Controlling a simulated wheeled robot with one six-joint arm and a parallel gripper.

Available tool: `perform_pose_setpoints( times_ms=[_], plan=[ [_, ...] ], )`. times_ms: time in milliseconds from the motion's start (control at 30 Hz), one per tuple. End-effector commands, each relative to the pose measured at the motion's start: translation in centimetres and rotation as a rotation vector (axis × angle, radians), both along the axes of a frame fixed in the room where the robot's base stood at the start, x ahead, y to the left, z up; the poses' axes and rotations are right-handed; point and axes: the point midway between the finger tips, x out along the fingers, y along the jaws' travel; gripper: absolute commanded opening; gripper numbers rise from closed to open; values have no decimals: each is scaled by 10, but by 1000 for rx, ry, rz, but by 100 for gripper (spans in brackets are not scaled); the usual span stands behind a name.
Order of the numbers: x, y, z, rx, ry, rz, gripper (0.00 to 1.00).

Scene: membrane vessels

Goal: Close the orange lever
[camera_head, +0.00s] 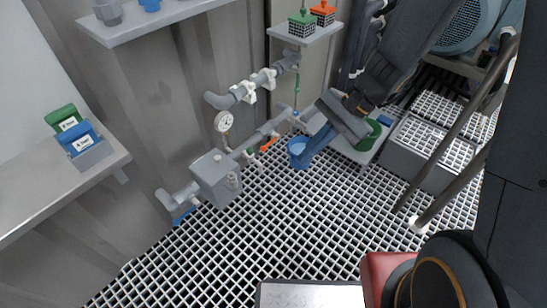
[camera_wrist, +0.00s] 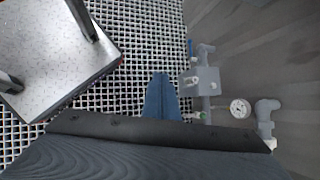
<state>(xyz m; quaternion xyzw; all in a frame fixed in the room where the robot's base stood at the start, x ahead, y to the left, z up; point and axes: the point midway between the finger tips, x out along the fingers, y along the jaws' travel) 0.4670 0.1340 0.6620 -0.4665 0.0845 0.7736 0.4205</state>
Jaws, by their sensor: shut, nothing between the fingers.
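The orange lever (camera_head: 268,145) is small and sits on the lower grey pipe (camera_head: 270,127) in the head view. It appears to lie roughly along the pipe's line. My gripper (camera_head: 304,160) has blue fingers, shut and empty, pointing down to the right of the lever and apart from it. In the wrist view the shut fingers (camera_wrist: 160,82) point over the grating. The orange lever cannot be made out in the wrist view; my gripper and wrist may hide it.
A grey box (camera_head: 215,178) and a blue lever (camera_head: 184,216) are on the left of the pipe line. A pressure gauge (camera_head: 223,121) stands above the pipe. A wall shelf (camera_head: 305,38) holds green and orange items. The grating floor (camera_head: 290,225) is open in front.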

Motion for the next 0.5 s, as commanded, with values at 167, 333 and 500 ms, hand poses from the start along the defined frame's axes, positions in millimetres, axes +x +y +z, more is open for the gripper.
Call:
perform_pose_setpoints(
  times_ms=[167, 333, 500],
  plan=[
    [55, 34, -81, 146, 115, -234, 0],
    [113, 57, -150, 281, 199, -462, 0],
    [175, 65, -225, 409, 261, -697, 0]
  ],
)
